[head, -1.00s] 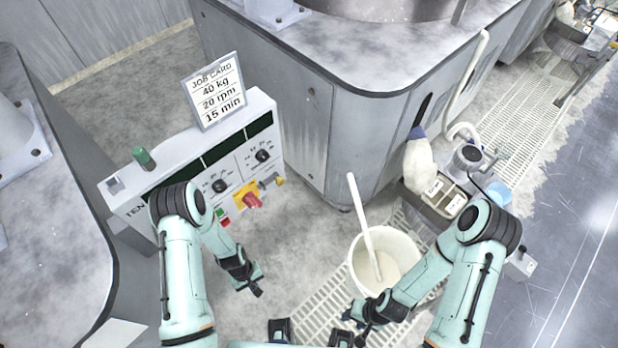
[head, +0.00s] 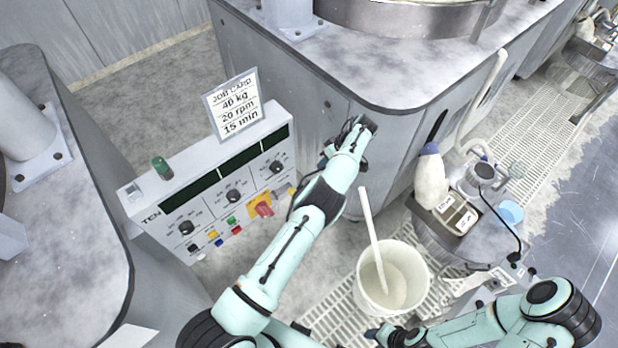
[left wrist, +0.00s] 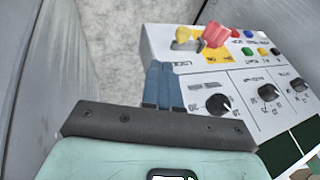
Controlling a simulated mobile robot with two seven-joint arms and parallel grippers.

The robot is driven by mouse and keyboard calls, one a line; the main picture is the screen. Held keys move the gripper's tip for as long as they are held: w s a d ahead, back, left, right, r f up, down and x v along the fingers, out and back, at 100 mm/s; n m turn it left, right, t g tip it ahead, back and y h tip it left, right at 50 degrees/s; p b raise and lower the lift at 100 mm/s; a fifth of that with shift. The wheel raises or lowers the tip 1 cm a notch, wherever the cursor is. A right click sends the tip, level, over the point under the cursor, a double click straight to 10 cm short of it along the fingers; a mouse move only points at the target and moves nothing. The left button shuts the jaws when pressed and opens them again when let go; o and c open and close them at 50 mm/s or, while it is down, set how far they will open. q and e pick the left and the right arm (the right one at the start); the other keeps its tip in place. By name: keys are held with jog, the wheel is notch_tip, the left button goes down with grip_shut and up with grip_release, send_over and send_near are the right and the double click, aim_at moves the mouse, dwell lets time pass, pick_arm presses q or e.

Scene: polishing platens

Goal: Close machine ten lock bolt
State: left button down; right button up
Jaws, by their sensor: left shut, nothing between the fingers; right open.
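The control panel marked TEN (head: 150,232) stands at left centre in the head view. Its lock bolt shows in the left wrist view as a small brass-coloured knob with a metal piece (left wrist: 187,36), beside a red switch on a yellow plate (left wrist: 214,37). In the head view my left arm partly covers that area, beside the red switch (head: 262,208). My left gripper (head: 360,126) is shut and empty, to the right of the panel. Its blue fingers (left wrist: 162,84) appear before the LOCK lettering, apart from the knob. My right gripper (head: 378,334) is open near the bottom.
A job card (head: 234,104) stands on the panel's top near a green lamp (head: 162,168). The grey machine housing (head: 300,95) is close behind my left gripper. A white bucket (head: 362,290) with a stick stands on the floor grating. A white bottle (head: 430,180) is further right.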

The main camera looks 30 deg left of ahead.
pick_arm(q)
jog(key=s+b+x, duration=0.3)
jog(key=x, duration=0.9)
jog(key=shift+a+r, duration=0.2)
jog(key=shift+r, duration=0.05)
pick_arm(e)
jog(key=s+f, duration=0.1)
jog(key=f, duration=0.1)
jog(key=s+f, duration=0.2)
pick_arm(q)
jog(key=shift+s, duration=0.1)
pick_arm(e)
jog(key=shift+s, duration=0.1)
